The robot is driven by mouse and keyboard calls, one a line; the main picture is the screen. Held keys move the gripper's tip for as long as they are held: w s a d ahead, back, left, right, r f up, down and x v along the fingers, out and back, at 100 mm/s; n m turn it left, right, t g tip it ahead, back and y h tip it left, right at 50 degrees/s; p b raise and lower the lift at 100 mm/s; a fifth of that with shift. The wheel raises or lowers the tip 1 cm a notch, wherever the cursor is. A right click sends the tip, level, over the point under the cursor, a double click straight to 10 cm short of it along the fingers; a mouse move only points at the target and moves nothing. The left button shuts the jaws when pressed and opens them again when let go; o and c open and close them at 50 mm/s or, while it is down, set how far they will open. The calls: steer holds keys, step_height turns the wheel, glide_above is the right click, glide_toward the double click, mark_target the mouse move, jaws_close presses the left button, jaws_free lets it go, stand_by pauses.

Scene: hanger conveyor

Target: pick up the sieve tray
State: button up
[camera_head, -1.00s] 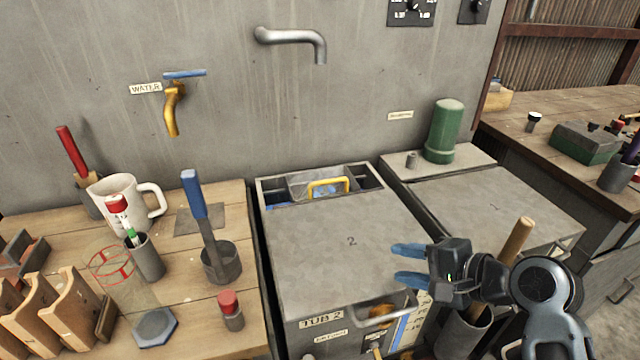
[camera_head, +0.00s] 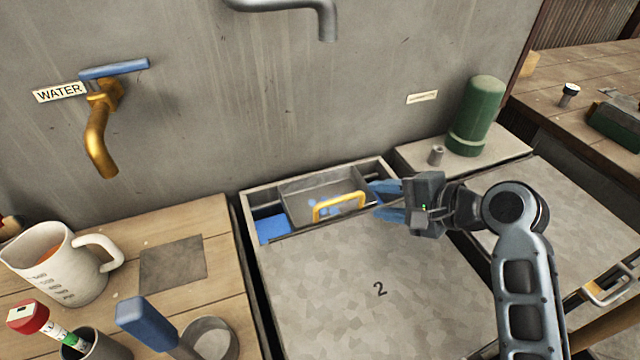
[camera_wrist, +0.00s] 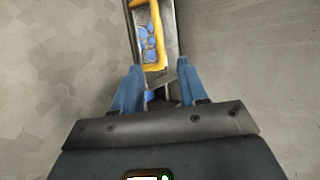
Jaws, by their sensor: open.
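The sieve tray (camera_head: 303,200) is a grey metal box with a yellow handle (camera_head: 338,204). It sits in the open slot at the back of tub 2 (camera_head: 350,270), with blue showing beside and inside it. My gripper (camera_head: 378,202) is open and empty, just right of the yellow handle, its blue fingers pointing left toward it. In the wrist view the tray (camera_wrist: 152,50) and handle (camera_wrist: 160,40) lie ahead of my open gripper (camera_wrist: 157,82), between and beyond the fingertips. I see no contact with the handle.
A grey wall with a pipe spout (camera_head: 300,5) and a yellow water tap (camera_head: 100,125) rises behind. A green cylinder (camera_head: 477,115) stands right of the tub. A measuring jug (camera_head: 60,265) and a blue-handled tool (camera_head: 150,325) stand on the left bench. The tub lid is clear.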

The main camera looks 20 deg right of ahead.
mark_target(354, 196)
steer(key=shift+w+a+f, duration=0.1)
steer(key=shift+w, duration=0.25)
steer(key=shift+x, duration=0.85)
steer(key=p+x, duration=0.1)
steer(key=x, duration=0.4)
steer(key=shift+w+a+f, duration=0.15)
steer(key=shift+a+f, duration=0.1)
steer(key=shift+a, duration=0.05)
jaws_close()
